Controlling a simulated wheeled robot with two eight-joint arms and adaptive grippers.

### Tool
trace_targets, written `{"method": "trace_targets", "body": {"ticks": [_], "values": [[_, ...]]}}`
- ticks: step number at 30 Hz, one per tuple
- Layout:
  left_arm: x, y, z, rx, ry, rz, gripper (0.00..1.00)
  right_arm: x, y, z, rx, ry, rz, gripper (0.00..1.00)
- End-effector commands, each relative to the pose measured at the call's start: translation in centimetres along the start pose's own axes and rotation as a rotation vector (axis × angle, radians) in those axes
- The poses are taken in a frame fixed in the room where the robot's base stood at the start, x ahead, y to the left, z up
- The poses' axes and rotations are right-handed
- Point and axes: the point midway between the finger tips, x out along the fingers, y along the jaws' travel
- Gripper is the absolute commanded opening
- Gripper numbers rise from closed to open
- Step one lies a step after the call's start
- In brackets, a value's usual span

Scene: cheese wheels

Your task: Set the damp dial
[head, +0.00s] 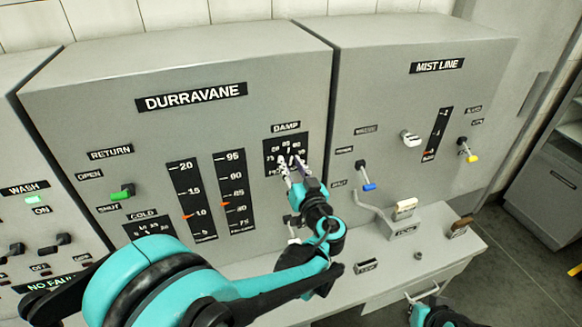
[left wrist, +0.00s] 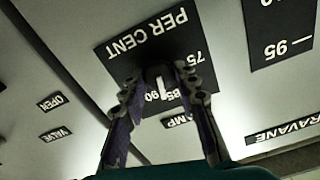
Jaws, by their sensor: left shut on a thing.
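The damp dial (head: 272,146) is a black plate with white numbers on the DURRAVANE panel, under the DAMP label. In the left wrist view its plate (left wrist: 125,48) shows upside down, with PER CENT, 75 and 90 legible. My left gripper (head: 292,165) is at this dial, its fingers shut on the dark knob (left wrist: 158,76) in the middle. A white mark shows on the knob between the fingers. The fingers hide part of the scale, so the exact setting cannot be read.
Two upright scales (head: 234,190) with orange pointers stand left of the dial. A green RETURN switch (head: 122,192) is farther left. The MIST LINE panel (head: 437,66) on the right has blue-tipped and yellow-tipped levers. A ledge (head: 455,250) with small switches juts out below.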

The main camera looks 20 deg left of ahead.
Motion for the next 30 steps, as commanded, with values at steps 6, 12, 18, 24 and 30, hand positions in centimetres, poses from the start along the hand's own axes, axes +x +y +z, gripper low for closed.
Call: {"method": "trace_targets", "body": {"ticks": [6, 12, 18, 24, 30], "values": [[0.0, 0.1, 0.1, 0.200, 0.001, 0.000, 0.01, 0.8, 0.0, 0.6, 0.000, 0.000, 0.000, 0.00], [0.0, 0.2, 0.1, 0.391, 0.001, 0.000, 0.01, 1.3, 0.0, 0.9, 0.000, 0.000, 0.000, 0.00], [0.0, 0.2, 0.1, 0.581, 0.001, 0.000, 0.01, 1.8, 0.0, 1.2, 0.000, 0.000, 0.000, 0.00], [0.0, 0.3, 0.2, 0.768, 0.001, 0.000, 0.01, 2.2, 0.0, 1.5, 0.000, 0.000, 0.000, 0.00], [0.0, 0.3, 0.2, 0.937, 0.001, 0.001, 0.01, 2.5, 0.0, 1.8, 0.000, 0.000, 0.000, 0.00]]}}
